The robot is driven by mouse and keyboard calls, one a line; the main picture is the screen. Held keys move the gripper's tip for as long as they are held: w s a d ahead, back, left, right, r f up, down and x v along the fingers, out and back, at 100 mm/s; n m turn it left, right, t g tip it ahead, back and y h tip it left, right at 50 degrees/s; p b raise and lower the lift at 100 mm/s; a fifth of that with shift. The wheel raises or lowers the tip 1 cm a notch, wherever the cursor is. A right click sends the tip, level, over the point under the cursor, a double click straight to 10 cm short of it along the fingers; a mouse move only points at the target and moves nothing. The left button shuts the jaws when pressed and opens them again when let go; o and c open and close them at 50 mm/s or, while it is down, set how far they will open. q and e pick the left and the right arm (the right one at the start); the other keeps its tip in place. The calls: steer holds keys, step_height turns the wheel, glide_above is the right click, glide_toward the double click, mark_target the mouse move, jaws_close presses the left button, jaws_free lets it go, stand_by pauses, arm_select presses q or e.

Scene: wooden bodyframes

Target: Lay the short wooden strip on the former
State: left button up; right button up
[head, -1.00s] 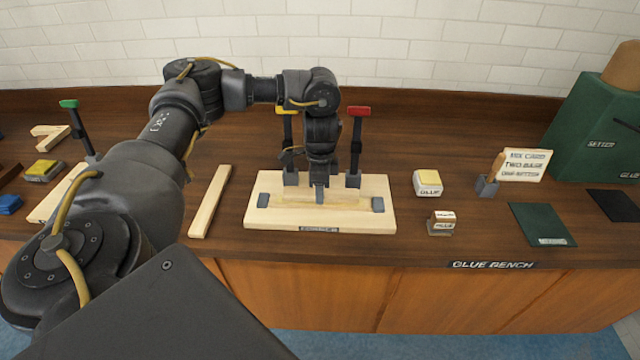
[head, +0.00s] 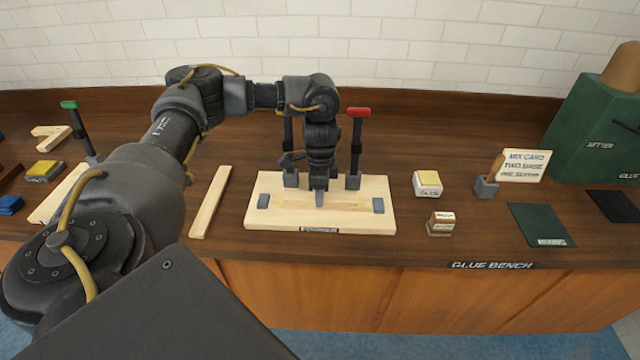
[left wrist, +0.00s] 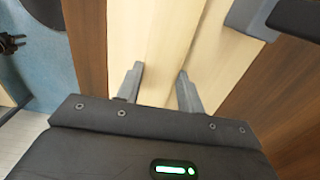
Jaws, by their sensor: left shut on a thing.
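The former (head: 262,218) is a pale wooden board with a grey block near each end. The short wooden strip (head: 348,202) is a pale piece along the middle of the former, between the blocks. It lies very low over the board; I cannot tell if it touches fully. My left gripper (head: 320,199) points down at the strip's middle and is shut on it. In the left wrist view the two fingers (left wrist: 160,82) stand on either side of the strip (left wrist: 152,50).
A red-handled clamp (head: 357,140) stands behind the former; another post is partly hidden by my arm. A longer strip (head: 210,202) lies to the left. A glue tub (head: 427,184), a small block (head: 441,223) and a card (head: 524,165) stand to the right.

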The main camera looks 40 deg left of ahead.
arm_select(q)
steer(key=shift+f, duration=0.15)
stand_by(0.6)
stand_by(0.3)
steer(key=o, duration=1.1)
step_height(320, 180, up, 11)
steer(key=shift+f+p, duration=0.15)
steer(key=shift+p, duration=0.45)
